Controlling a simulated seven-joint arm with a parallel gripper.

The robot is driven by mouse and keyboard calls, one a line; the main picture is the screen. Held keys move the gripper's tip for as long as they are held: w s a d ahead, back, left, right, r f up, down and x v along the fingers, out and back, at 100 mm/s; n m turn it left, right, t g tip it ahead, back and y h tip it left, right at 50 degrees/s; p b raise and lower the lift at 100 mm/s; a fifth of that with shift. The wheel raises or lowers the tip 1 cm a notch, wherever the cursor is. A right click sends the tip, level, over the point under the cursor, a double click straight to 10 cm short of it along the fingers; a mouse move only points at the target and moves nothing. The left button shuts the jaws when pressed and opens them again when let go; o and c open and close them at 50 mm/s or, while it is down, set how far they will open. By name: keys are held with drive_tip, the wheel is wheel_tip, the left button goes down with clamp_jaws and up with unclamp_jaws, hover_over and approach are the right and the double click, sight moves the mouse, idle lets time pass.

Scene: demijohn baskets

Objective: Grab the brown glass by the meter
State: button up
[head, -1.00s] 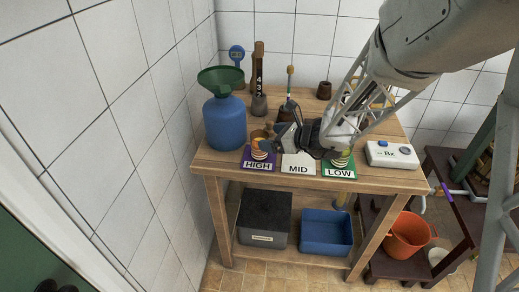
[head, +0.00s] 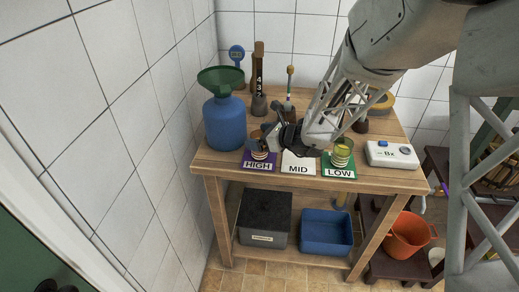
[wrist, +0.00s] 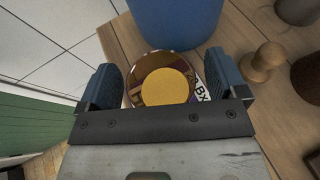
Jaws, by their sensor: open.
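A brownish see-through glass (head: 259,146) stands on the purple HIGH card (head: 259,166), partly hidden by my gripper (head: 268,131) in the head view. In the wrist view my open gripper (wrist: 166,84) has one finger on each side of the round rim of the glass (wrist: 165,58), with gaps on both sides. A yellow disc (wrist: 166,87) shows inside the rim. A blue gauge (head: 237,53) on a stand is at the back left, and a white box marked Bz (head: 391,153) is at the right; I cannot tell which is the meter.
A blue jug (head: 225,123) with a green funnel (head: 221,79) stands close behind the glass. A yellow-green glass (head: 342,151) is on the LOW card (head: 339,172). The MID card (head: 299,167) bears no glass. A wooden knob (wrist: 263,61) is to the right.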

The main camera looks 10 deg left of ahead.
drive_tip(key=c, duration=1.5)
drive_tip(key=shift+r, duration=0.45)
wheel_tip(320, 180, up, 17)
idle(1.3)
drive_tip(key=shift+r, duration=0.1)
idle(0.8)
